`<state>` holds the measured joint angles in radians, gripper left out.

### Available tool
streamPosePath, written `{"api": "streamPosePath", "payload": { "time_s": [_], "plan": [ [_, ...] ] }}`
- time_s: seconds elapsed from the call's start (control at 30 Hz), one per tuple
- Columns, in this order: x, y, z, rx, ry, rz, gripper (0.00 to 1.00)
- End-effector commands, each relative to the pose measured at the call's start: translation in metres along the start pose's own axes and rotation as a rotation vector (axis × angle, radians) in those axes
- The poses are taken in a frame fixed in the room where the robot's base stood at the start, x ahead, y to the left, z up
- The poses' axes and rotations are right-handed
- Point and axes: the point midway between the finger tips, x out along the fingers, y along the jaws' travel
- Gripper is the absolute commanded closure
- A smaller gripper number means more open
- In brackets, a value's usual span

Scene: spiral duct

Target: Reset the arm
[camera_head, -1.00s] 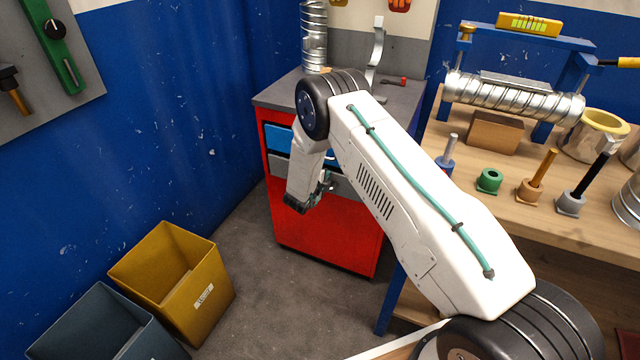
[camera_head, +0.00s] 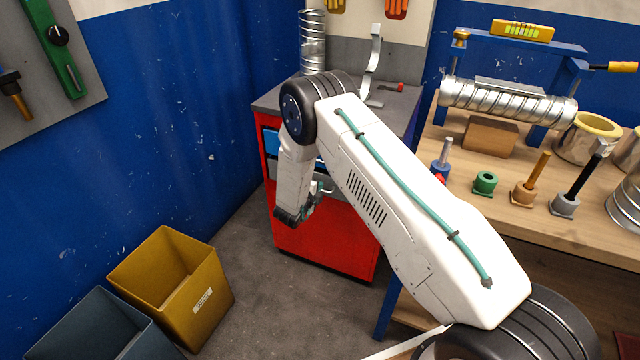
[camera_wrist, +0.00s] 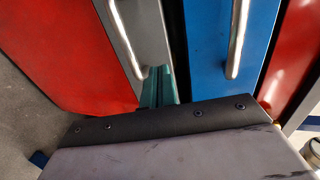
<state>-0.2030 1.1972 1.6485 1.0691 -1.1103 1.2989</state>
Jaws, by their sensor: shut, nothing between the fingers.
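My gripper (camera_head: 293,217) hangs at the end of my bent white arm, in front of the red drawer cabinet (camera_head: 322,238). In the wrist view the teal fingers (camera_wrist: 158,90) show beyond the dark edge of my wrist, near the handle of the grey drawer (camera_wrist: 140,35). I cannot tell whether they touch the handle. The blue drawer (camera_wrist: 208,50) is beside it, with its own metal handle. My arm hides part of the cabinet front in the head view.
A yellow bin (camera_head: 172,283) and a grey bin (camera_head: 105,330) stand on the floor at left. A wooden workbench (camera_head: 480,215) at right holds a spiral duct (camera_head: 510,101) on a blue stand, a wooden block (camera_head: 489,136) and several tools. The floor between bins and cabinet is clear.

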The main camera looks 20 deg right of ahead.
Motion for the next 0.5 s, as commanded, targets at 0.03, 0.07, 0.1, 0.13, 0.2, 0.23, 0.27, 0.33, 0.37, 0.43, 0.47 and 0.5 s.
{"api": "streamPosePath", "payload": {
  "time_s": [0.03, 0.07, 0.1, 0.13, 0.2, 0.23, 0.27, 0.33, 0.37, 0.43, 0.47, 0.5],
  "plan": [
    [-0.014, -0.001, 0.001, -0.002, -0.002, 0.001, 1.0],
    [-0.022, -0.001, 0.002, -0.002, -0.003, 0.001, 1.0],
    [-0.033, 0.0, 0.004, -0.003, -0.007, 0.0, 1.0],
    [-0.041, 0.001, 0.005, -0.004, -0.008, 0.0, 1.0],
    [-0.056, 0.001, 0.007, -0.004, -0.011, 0.001, 1.0],
    [-0.062, 0.002, 0.008, -0.005, -0.012, 0.001, 1.0],
    [-0.067, 0.002, 0.007, -0.005, -0.012, 0.001, 1.0],
    [-0.075, 0.002, 0.006, -0.005, -0.009, 0.001, 1.0],
    [-0.078, 0.002, 0.006, -0.005, -0.009, 0.001, 1.0],
    [-0.084, 0.002, 0.006, -0.004, -0.009, 0.0, 1.0],
    [-0.085, 0.002, 0.006, -0.003, -0.009, 0.0, 1.0],
    [-0.086, 0.002, 0.005, -0.003, -0.008, 0.0, 1.0]
  ]
}}
